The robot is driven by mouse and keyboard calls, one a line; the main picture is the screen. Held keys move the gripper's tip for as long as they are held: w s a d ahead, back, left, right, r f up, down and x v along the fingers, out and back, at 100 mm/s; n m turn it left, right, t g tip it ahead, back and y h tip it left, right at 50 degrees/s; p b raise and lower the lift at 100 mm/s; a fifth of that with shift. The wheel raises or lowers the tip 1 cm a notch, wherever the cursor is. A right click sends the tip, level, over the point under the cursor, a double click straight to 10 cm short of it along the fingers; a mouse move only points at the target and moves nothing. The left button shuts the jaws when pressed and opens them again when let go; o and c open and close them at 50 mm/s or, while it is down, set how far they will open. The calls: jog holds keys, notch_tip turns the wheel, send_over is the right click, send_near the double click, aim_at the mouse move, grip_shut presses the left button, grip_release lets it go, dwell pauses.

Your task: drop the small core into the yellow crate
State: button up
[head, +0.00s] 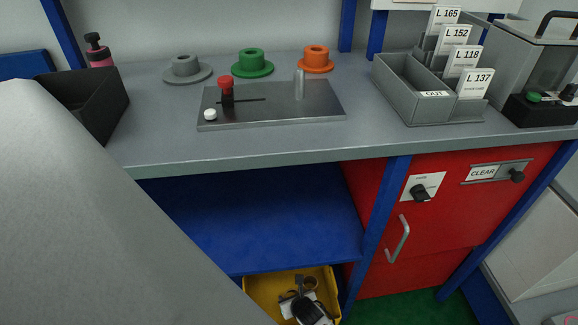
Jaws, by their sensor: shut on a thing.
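The yellow crate (256,291) sits low under the bench, at the bottom middle of the head view, and is partly cut off by the frame edge and my arm. My gripper (301,284) shows small and dark over the crate's opening. It is shut on a small brown ring-like thing that looks like the small core (312,283). The fingertips are too small to see clearly. I cannot tell how high the core is above the crate's contents.
My pale arm link covers the lower left. Above the crate are a blue shelf (260,215) and the grey bench (250,150). A blue post (378,235) and red cabinet (450,225) with a handle stand to the right. Grey, green and orange flanged pieces stand on the bench.

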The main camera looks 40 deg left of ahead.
jog(key=shift+w+a+f, duration=0.1)
jog(key=shift+a+f, duration=0.3)
jog(key=shift+f, duration=0.45)
jog(key=shift+a+r+g+h, duration=0.15)
jog(key=shift+a+g+h, duration=0.15)
jog(key=shift+h, duration=0.1)
jog(key=shift+w+a+g+h, duration=0.3)
jog(key=shift+a+g+h, duration=0.2)
jog(key=shift+h, duration=0.6)
jog(key=shift+d+f, duration=0.15)
jog(key=shift+f, duration=0.65)
jog(key=shift+f+b, duration=0.65)
jog(key=shift+b, duration=0.25)
jog(key=o, duration=1)
jog(key=shift+c, duration=0.2)
jog(key=shift+r, duration=0.2)
